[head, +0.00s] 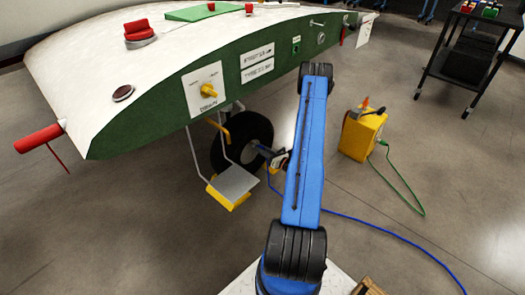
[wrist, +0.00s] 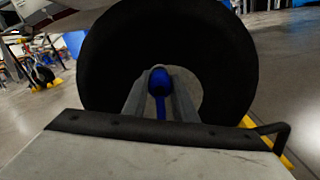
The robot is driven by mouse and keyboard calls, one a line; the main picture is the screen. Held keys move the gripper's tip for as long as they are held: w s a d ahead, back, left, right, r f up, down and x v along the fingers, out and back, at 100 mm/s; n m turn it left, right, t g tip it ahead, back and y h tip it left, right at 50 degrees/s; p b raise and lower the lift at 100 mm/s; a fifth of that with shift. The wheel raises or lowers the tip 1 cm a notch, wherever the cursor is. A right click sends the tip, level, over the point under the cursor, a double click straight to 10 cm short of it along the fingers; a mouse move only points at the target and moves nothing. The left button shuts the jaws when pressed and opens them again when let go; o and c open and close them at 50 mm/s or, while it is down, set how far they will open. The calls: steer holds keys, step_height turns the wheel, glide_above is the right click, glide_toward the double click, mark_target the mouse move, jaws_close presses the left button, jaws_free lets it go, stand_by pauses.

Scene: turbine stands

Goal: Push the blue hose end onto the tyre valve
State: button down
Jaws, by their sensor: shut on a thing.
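The blue hose end (wrist: 160,80) sits between the two grey fingers of my gripper (wrist: 161,92), which is shut on it. It points at the pale wheel hub (wrist: 211,90) inside the black tyre (wrist: 110,60). In the head view the tyre (head: 232,150) stands under the green and white wing-like body, and my gripper (head: 272,156) is at its right side by the hub. The blue hose (head: 375,222) trails from there across the floor to the lower right. The tyre valve cannot be made out; I cannot tell whether the hose end touches it.
A grey step plate with a yellow base (head: 232,187) stands just left of and in front of the tyre. A yellow box (head: 362,135) with a green hose (head: 402,190) stands on the floor to the right. A black cart (head: 465,60) is farther back. Open floor lies between.

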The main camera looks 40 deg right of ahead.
steer(key=shift+w+r, duration=0.1)
steer(key=shift+w, duration=0.15)
steer(key=shift+w, duration=0.25)
steer(key=c, duration=1.2)
jaws_free()
steer(key=shift+s, duration=0.15)
steer(key=shift+s+d, duration=0.15)
steer(key=shift+s, duration=1.6)
steer(key=shift+s+d, duration=0.1)
steer(key=shift+s, duration=1.6)
